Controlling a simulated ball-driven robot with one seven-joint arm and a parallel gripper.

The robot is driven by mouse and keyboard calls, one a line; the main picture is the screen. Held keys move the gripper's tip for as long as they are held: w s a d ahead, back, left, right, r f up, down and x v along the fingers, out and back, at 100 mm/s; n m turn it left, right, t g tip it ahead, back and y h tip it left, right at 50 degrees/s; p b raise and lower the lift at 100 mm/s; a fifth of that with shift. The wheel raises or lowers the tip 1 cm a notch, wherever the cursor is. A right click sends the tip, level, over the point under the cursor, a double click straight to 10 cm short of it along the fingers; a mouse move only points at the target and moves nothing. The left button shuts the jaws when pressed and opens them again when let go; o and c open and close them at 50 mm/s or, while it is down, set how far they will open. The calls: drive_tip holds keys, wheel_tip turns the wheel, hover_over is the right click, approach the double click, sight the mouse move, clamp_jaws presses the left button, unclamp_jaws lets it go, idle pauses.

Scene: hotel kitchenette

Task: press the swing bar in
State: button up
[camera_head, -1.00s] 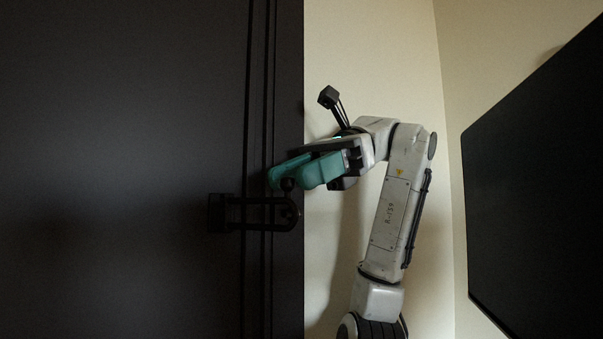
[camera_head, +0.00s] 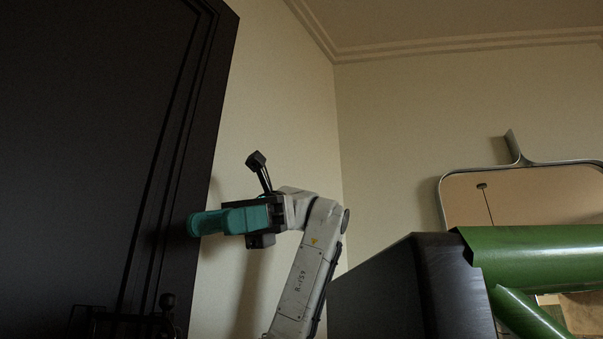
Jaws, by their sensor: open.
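The black swing bar (camera_head: 140,321) is at the bottom left, on the dark door (camera_head: 90,130) near its edge. Its round knob (camera_head: 167,301) stands up at its right end, and its lower part is cut off by the picture's edge. My gripper (camera_head: 197,224) has teal fingers pointing left toward the door's edge. It is open and above the bar and knob, with a clear gap between. The fingers overlap each other in this view, so the space between them is hidden. Nothing shows held in them.
A pale wall (camera_head: 275,110) is behind my arm. At the right are a dark box-like piece (camera_head: 385,290), a large green rolled shape (camera_head: 540,250) and a framed mirror (camera_head: 530,195). The space above my gripper is clear.

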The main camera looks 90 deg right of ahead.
drive_tip(key=s+a+r, duration=0.3)
drive_tip(key=s+r, duration=0.2)
drive_tip(key=s, duration=0.4)
drive_tip(key=shift+s+a+r+b, duration=0.15)
drive_tip(key=shift+s+a+b, duration=0.05)
drive_tip(key=shift+a+b, duration=0.1)
drive_tip(key=shift+c, duration=0.3)
